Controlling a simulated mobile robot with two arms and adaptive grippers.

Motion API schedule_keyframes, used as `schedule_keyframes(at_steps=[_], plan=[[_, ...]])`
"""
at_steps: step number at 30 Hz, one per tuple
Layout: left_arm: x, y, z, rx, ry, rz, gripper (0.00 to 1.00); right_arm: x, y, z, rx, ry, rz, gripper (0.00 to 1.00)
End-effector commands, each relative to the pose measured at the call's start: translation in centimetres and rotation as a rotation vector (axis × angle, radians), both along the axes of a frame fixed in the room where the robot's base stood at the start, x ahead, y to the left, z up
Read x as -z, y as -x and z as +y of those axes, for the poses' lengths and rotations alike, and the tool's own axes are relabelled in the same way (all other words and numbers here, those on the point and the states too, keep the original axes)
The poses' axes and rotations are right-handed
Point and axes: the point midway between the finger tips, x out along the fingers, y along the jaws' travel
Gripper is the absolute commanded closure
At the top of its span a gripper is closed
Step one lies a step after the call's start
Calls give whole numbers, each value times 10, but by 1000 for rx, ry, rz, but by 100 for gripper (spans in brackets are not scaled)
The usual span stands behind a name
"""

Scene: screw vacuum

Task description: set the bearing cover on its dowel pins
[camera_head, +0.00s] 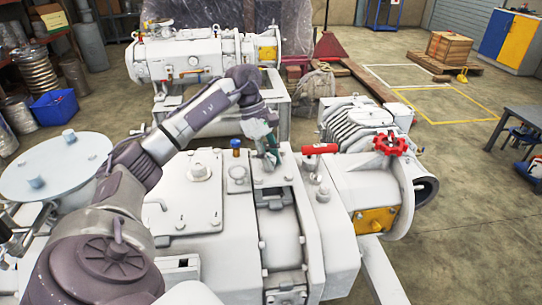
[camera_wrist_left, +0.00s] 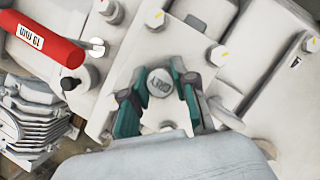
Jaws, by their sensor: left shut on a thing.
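My left gripper (camera_head: 267,158) reaches over the middle of the white vacuum pump (camera_head: 215,250). In the left wrist view its teal fingers (camera_wrist_left: 158,100) are shut around a round grey, lettered knob (camera_wrist_left: 160,82). The knob appears to belong to the bearing cover, a pale plate (camera_wrist_left: 128,62) that blends with the white housing. The fingers and wrist hide part of it. I cannot tell whether the cover touches the housing. I cannot make out the dowel pins. A dark rectangular recess (camera_head: 272,199) lies just in front of the gripper. My right gripper is out of view.
A red-sleeved lever (camera_head: 320,149) stands close right of the gripper and shows in the wrist view (camera_wrist_left: 42,38). A red handwheel (camera_head: 390,144) is farther right. A blue-capped fitting (camera_head: 236,147) stands left. Yellow-marked bolts (camera_wrist_left: 235,48) surround the work area.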

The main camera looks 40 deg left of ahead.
Motion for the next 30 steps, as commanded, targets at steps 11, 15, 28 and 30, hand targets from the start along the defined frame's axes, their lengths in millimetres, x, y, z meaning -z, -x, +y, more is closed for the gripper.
schedule_keyframes(at_steps=[11,15,28,30], plan=[[28,0,0,-1,2,-4,100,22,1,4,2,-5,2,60],[29,0,0,-1,2,-4,100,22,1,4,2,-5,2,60],[29,0,0,0,1,-3,100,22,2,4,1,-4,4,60],[29,0,0,0,1,-3,100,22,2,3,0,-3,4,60]])
